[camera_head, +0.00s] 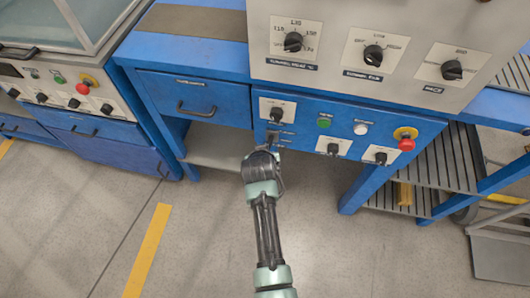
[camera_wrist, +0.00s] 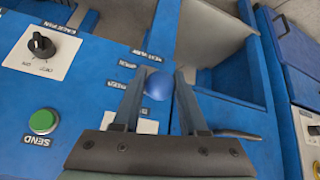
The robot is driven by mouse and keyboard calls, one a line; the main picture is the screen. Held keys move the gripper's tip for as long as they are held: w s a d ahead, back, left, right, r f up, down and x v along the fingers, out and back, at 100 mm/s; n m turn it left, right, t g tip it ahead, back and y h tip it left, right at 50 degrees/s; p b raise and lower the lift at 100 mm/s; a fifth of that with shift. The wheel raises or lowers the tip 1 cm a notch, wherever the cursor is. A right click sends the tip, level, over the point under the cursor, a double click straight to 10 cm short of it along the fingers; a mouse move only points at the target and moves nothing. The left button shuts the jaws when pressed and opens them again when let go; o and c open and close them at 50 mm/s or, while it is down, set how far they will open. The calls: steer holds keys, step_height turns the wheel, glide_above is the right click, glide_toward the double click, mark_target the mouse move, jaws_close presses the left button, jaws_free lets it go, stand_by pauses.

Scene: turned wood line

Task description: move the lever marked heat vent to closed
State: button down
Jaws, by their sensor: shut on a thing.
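The heat vent lever shows in the wrist view as a round blue knob (camera_wrist: 158,86) between my fingers. Its small dark labels (camera_wrist: 130,64) lie beside it on the blue panel, upside down in this view and too small to read surely. My gripper (camera_wrist: 159,76) is shut on the knob, one finger on each side. In the head view my gripper (camera_head: 267,148) is at the lower left of the blue control panel (camera_head: 300,133), and it hides most of the lever. I cannot tell which mark the lever stands at.
A black rotary knob (camera_head: 276,114) sits just above the lever, with a green button (camera_head: 324,122) to its right. A red emergency button (camera_head: 406,144) is at the panel's right end. A blue drawer (camera_head: 197,100) is to the left. Grey floor is free in front.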

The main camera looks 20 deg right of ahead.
steer(key=shift+w+d+r, duration=0.15)
steer(key=shift+w+r, duration=0.25)
steer(key=shift+r, duration=0.4)
steer(key=c, duration=0.8)
jaws_free()
steer(key=o, duration=0.3)
steer(key=shift+o, duration=0.2)
steer(key=shift+s+f, duration=0.1)
steer(key=shift+f, duration=0.1)
steer(key=p+v, duration=0.3)
steer(key=v, duration=1)
steer(key=shift+f, duration=0.1)
